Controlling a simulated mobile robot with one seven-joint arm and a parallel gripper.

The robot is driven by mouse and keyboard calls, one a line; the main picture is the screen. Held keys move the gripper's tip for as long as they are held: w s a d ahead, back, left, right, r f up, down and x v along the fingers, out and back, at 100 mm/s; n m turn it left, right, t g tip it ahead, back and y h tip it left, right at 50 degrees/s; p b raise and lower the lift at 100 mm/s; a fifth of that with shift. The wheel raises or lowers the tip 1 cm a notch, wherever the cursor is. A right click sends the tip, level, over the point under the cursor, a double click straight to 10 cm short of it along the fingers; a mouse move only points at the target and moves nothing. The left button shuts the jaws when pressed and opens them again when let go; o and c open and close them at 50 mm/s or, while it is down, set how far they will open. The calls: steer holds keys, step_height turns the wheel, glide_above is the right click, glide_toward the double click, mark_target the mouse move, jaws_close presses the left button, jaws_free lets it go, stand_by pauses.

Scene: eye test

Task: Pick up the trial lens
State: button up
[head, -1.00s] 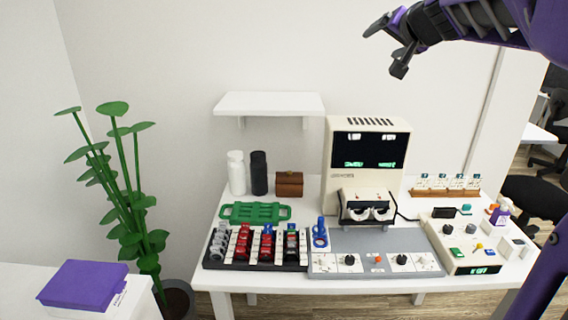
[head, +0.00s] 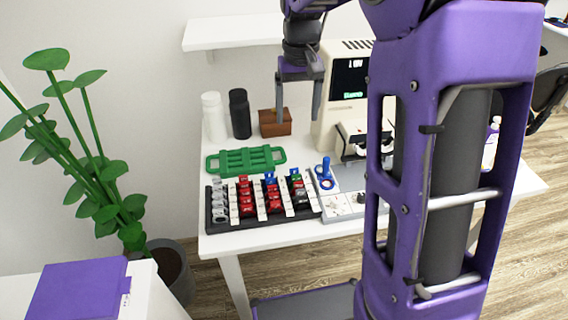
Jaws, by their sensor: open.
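A lens tray (head: 216,222), black with white dividers, holds rows of small grey, red, blue and green-topped pieces that look like trial lenses. A blue piece with a ring and upright stem (head: 326,172) stands just right of the tray, on or beside the grey panel; it may be a trial lens too. I cannot tell which one the task means. My gripper (head: 297,118) points down with its two fingers apart and nothing between them. In the picture it is above the tray, by the brown box. It appears to touch nothing.
A green rack (head: 245,161) lies behind the tray. A white bottle (head: 214,118), a black bottle (head: 239,114) and a brown box (head: 270,124) stand at the back. A beige machine (head: 331,110) is right of my gripper. A wall shelf (head: 225,34) is above. My purple arm hides the table's right side.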

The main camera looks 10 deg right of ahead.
steer(key=b, duration=0.2)
glide_above(294, 169)
steer(key=f, duration=1.2)
steer(key=shift+w+d+f, duration=0.1)
steer(key=shift+d+f, duration=0.1)
steer(key=shift+d, duration=0.05)
steer(key=shift+a+f+b, duration=0.2)
steer(key=shift+f+b, duration=0.55)
steer(key=shift+f, duration=1.95)
